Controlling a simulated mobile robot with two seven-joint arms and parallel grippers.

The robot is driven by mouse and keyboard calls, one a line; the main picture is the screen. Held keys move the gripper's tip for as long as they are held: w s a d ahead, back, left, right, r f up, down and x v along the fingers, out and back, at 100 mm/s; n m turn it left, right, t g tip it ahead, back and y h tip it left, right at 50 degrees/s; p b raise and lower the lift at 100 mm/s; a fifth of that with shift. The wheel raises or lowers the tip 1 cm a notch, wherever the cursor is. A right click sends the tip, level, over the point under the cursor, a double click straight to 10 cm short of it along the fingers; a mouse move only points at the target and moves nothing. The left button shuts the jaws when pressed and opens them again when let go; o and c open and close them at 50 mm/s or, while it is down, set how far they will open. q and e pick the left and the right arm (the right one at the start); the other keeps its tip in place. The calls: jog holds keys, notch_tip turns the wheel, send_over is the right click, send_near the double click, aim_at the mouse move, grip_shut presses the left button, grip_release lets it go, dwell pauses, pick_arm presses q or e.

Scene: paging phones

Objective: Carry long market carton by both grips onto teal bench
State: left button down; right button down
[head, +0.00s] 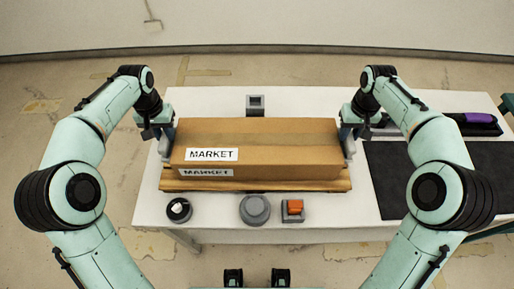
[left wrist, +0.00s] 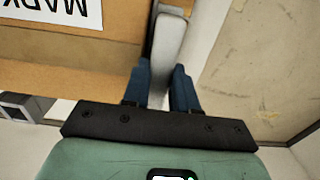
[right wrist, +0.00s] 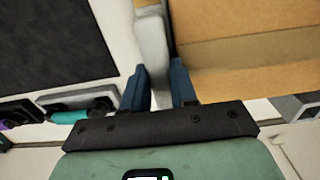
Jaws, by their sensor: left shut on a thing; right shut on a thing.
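The long brown market carton (head: 270,135) lies lengthwise across the white table, with white MARKET labels on its top and front. Below it shows a wider tan board-like strip (head: 300,185); I cannot tell whether they touch. My left gripper (head: 165,138) is shut on the pale grey grip (left wrist: 168,45) at the carton's left end. My right gripper (head: 348,134) is shut on the matching grip (right wrist: 152,45) at the right end. Both wrist views show a grip between blue fingers. Only teal pieces (head: 507,103) show at the right edge, perhaps the teal bench.
The white table (head: 330,222) holds a grey block (head: 255,104) behind the carton. In front are a black dial (head: 178,209), a grey round piece (head: 254,209) and an orange switch (head: 293,207). A dark mat (head: 420,180) and a black tray with a purple item (head: 475,119) are right.

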pick_arm(q)
jog(key=shift+r, duration=0.1)
pick_arm(e)
jog(key=shift+r, duration=0.15)
